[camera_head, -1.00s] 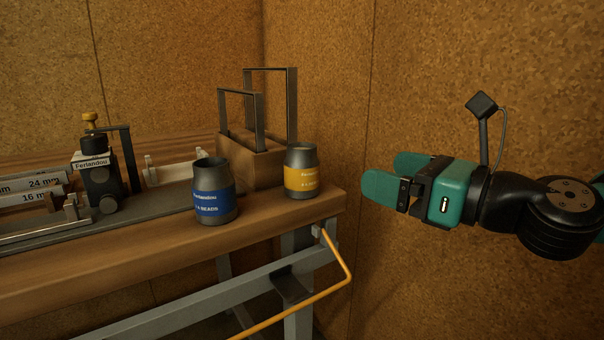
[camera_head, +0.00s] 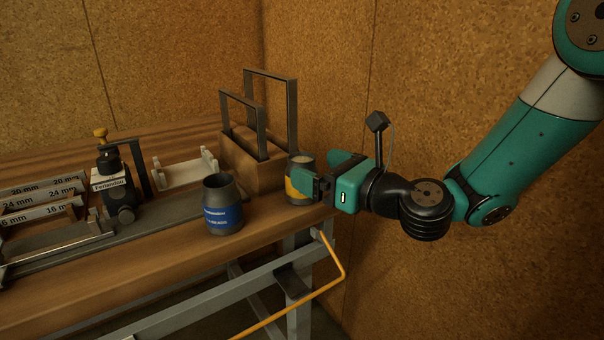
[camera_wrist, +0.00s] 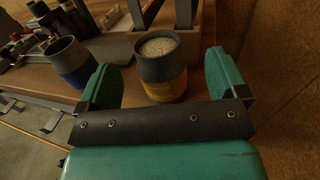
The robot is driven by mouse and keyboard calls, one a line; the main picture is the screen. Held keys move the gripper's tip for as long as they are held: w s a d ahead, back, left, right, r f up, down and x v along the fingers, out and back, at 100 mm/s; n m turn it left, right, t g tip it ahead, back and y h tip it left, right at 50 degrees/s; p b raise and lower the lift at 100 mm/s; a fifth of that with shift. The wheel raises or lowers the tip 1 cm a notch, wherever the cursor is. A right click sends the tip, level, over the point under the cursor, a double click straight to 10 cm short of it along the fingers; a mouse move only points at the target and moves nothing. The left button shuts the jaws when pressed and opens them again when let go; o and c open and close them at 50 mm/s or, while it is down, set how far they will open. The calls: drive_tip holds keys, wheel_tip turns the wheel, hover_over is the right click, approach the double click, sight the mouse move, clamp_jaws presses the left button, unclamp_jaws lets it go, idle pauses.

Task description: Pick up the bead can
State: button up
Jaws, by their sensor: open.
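A grey can with a yellow label (camera_head: 293,190) stands upright at the right end of the bench. In the wrist view this yellow-label can (camera_wrist: 164,75) is filled with pale beads and stands between the two fingers. My gripper (camera_head: 318,168) is open, with its green fingers on either side of the can; I cannot tell whether either touches it. The near finger hides part of the can in the head view. A second grey can with a blue label reading beads (camera_head: 223,215) stands upright to the left, outside the fingers; its inside looks dark.
A wooden block with two upright metal frames (camera_head: 250,172) stands just behind the yellow-label can. A black fixture (camera_head: 118,190) and labelled size bars (camera_head: 40,195) are at the left. A cork wall (camera_head: 450,90) rises close on the right. An orange bent rod (camera_head: 335,265) sits below the bench edge.

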drive_tip(key=p+x, duration=0.1)
drive_tip(key=x, duration=0.3)
drive_tip(key=shift+a, duration=0.2)
drive_tip(key=c, duration=1.1)
drive_tip(key=shift+r, duration=0.1)
wheel_tip(320, 180, up, 29)
drive_tip(key=p, duration=1.7)
drive_tip(key=b, duration=1)
hover_over(312, 167)
drive_tip(key=x, duration=0.2)
wheel_tip(312, 167, down, 9)
wheel_tip(312, 167, down, 20)
drive_tip(key=b, duration=0.7)
drive_tip(key=shift+w+a+b, duration=0.1)
drive_tip(key=shift+w+b, duration=0.05)
drive_tip(key=shift+b, duration=0.25)
